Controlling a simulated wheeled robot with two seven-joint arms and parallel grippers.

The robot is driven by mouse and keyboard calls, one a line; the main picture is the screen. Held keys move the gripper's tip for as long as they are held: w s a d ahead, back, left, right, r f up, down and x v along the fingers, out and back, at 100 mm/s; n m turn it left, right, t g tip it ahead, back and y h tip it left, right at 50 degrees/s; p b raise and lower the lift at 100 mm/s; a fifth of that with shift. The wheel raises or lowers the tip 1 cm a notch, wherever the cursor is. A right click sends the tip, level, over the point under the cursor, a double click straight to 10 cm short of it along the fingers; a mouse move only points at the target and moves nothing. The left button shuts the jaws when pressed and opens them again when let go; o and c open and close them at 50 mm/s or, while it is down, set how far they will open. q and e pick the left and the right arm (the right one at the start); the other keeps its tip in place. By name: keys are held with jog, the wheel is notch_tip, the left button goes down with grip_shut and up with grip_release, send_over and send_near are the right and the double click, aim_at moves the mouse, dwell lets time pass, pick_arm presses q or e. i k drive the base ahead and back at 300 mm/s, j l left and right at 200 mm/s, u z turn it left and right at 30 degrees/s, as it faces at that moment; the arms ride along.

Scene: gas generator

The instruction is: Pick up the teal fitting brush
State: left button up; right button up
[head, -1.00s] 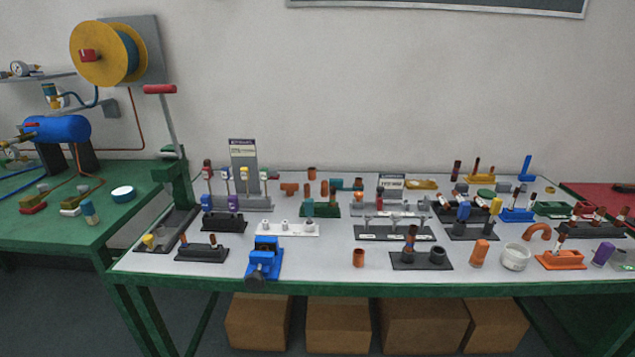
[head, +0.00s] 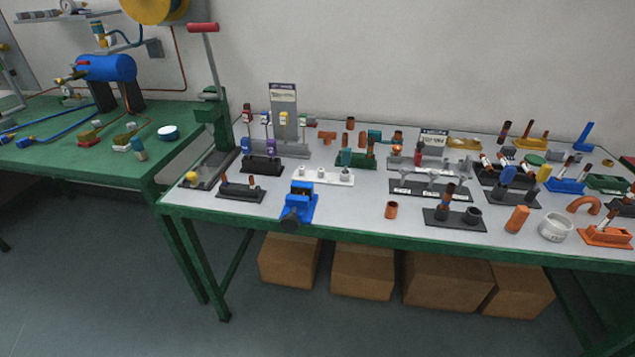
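No gripper of mine shows in the head view. A small teal upright piece (head: 346,157) stands in a green holder (head: 369,162) near the middle of the long table. Another teal piece (head: 375,136) lies just behind it, beside a copper-coloured part. A teal-blue cylinder with a light top (head: 138,149) stands near the front edge of the left green table. The pieces are too small for me to tell which is the teal fitting brush.
The long table (head: 350,218) carries several racks and loose copper fittings. A blue vise (head: 299,203) sits at its front edge, and a tall press with a red handle (head: 203,27) at its left end. Cardboard boxes (head: 362,271) lie beneath. The floor at left is clear.

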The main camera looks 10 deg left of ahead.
aim_at(347, 152)
jog(key=i+j, duration=0.1)
jog(key=j, duration=0.2)
jog(key=i+j, duration=0.1)
jog(key=j, duration=0.15)
jog(key=i+j, duration=0.1)
jog(key=j, duration=0.2)
jog(key=i+l+u, duration=0.3)
jog(key=i+l, duration=0.15)
jog(key=l, duration=0.15)
jog(key=i+l+u, duration=0.15)
jog(key=l, duration=0.2)
